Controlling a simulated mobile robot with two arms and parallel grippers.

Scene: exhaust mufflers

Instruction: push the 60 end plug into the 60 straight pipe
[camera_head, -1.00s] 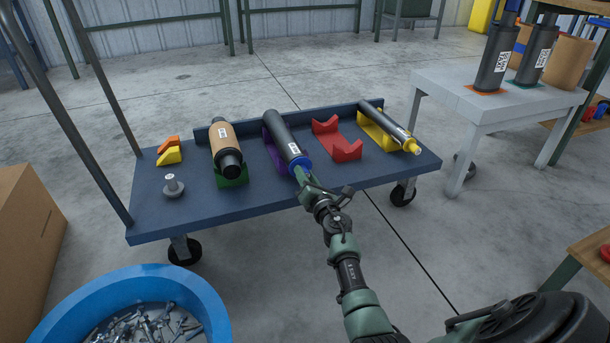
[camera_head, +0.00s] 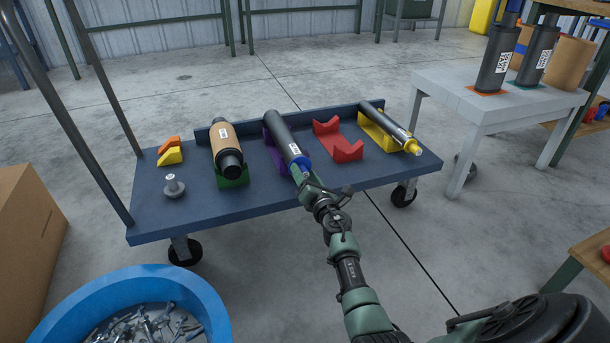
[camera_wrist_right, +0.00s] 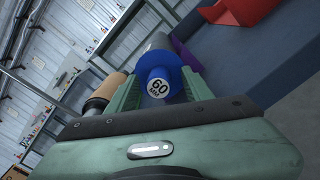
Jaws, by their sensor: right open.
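The 60 straight pipe (camera_head: 281,133) is a dark grey tube with a white label, lying in a purple cradle (camera_head: 270,150) on the blue cart. The blue 60 end plug (camera_head: 302,162) sits at its near end; in the right wrist view its round face (camera_wrist_right: 158,88) reads 60. How deep the plug sits in the pipe cannot be told. My right gripper (camera_head: 301,174) is at the plug. In the right wrist view its green fingers (camera_wrist_right: 160,92) stand open on either side of the plug. My left gripper is not in view.
The cart (camera_head: 160,222) also holds a tan-wrapped muffler (camera_head: 226,146) in a green cradle, an empty red cradle (camera_head: 338,142), a pipe (camera_head: 388,125) in a yellow cradle and a grey plug (camera_head: 173,187). A blue tub (camera_head: 205,290) of metal parts stands front left.

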